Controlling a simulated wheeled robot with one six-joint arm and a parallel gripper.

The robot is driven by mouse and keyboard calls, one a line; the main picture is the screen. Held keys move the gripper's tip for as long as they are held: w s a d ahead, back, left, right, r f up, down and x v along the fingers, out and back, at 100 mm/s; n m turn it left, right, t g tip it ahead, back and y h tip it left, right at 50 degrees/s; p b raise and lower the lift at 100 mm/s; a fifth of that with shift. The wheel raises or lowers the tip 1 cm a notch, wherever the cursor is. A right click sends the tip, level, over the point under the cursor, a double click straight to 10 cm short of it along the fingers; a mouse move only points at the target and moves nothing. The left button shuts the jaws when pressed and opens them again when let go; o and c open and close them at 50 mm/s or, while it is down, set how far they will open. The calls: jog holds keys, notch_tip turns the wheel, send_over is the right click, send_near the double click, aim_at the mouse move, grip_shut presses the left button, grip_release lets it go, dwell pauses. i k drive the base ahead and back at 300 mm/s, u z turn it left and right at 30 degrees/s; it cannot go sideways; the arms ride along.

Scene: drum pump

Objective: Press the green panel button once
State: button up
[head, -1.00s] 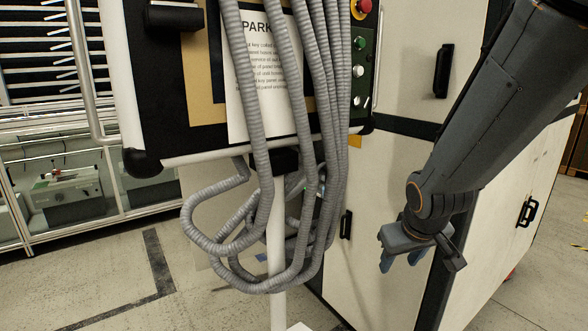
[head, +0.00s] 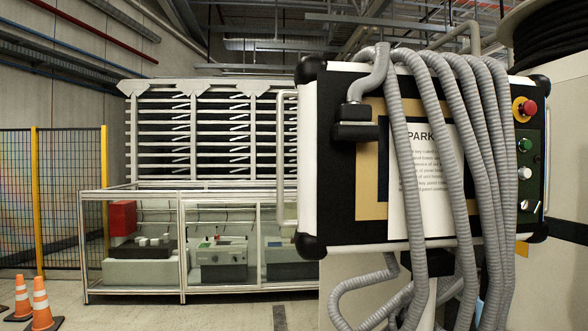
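The green button (head: 525,145) sits on a dark green strip at the right edge of a control panel (head: 345,205) in the head view. A red button (head: 529,107) on a yellow ring is above it. A white button (head: 525,173) and a small silver switch (head: 524,205) are below it. Grey corrugated hoses (head: 455,150) hang over the panel's front, just left of the green button, which shows uncovered. My gripper and arm are out of the picture.
A paper headed "PARK" (head: 408,205) is partly behind the hoses. A framed bench (head: 182,245) with grey machines stands behind, left of the panel. Orange cones (head: 40,302) and a yellow-posted fence (head: 70,200) are at far left. Floor between cones and panel looks open.

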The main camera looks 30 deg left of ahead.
aim_at(527, 145)
jog(key=k, duration=1.1)
jog(key=u, duration=0.8)
jog(key=i, duration=0.8)
jog(key=z, duration=0.95)
